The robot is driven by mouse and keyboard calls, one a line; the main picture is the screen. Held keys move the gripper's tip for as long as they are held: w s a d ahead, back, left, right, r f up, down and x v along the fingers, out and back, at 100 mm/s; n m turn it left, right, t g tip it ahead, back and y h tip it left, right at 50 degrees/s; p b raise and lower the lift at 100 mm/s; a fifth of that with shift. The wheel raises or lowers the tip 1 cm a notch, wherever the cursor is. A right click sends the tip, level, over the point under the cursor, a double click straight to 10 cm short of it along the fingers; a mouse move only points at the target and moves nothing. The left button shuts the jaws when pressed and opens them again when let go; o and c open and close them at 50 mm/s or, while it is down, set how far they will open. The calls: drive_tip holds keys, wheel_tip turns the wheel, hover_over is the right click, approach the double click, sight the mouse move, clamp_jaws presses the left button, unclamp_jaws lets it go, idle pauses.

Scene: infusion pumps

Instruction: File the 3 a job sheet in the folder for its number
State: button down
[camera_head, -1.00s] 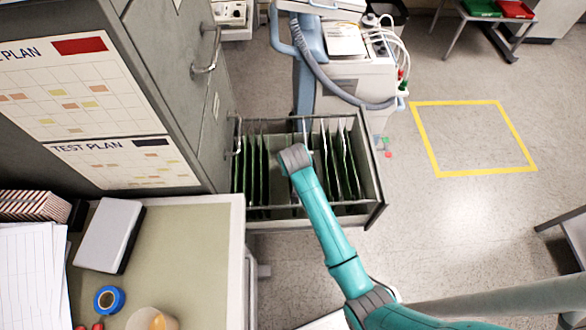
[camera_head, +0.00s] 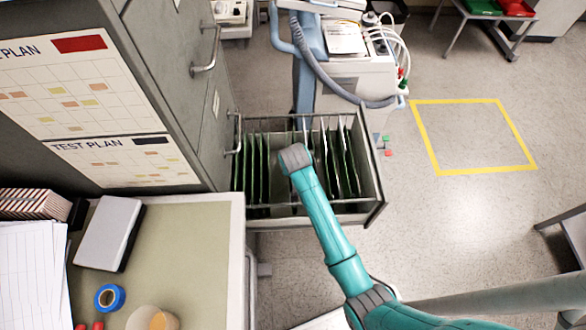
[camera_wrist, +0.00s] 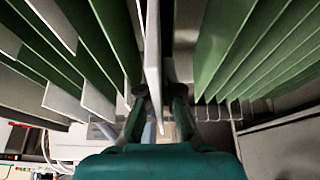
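The open file drawer (camera_head: 372,180) holds green hanging folders in two groups, a left group (camera_head: 256,165) and a right group (camera_head: 345,160). My wrist is over the gap between them and hides my fingers in the head view. In the wrist view my gripper (camera_wrist: 158,92) points down among the folders, its two fingers apart. A thin white sheet (camera_wrist: 152,50), seen edge-on, stands between the fingers, with space visible beside it. No number is readable, and I cannot tell which folder the sheet is in.
The grey cabinet (camera_head: 165,65) stands at the left of the drawer. A desk (camera_head: 195,260) with papers, a white box and blue tape is in front. A medical cart (camera_head: 350,85) stands close behind the drawer.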

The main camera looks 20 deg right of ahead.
idle(0.3)
drive_tip(key=c, duration=1.2)
unclamp_jaws()
drive_tip(key=shift+c, duration=0.2)
drive_tip(key=v, duration=1.2)
drive_tip(key=shift+s+f, duration=0.1)
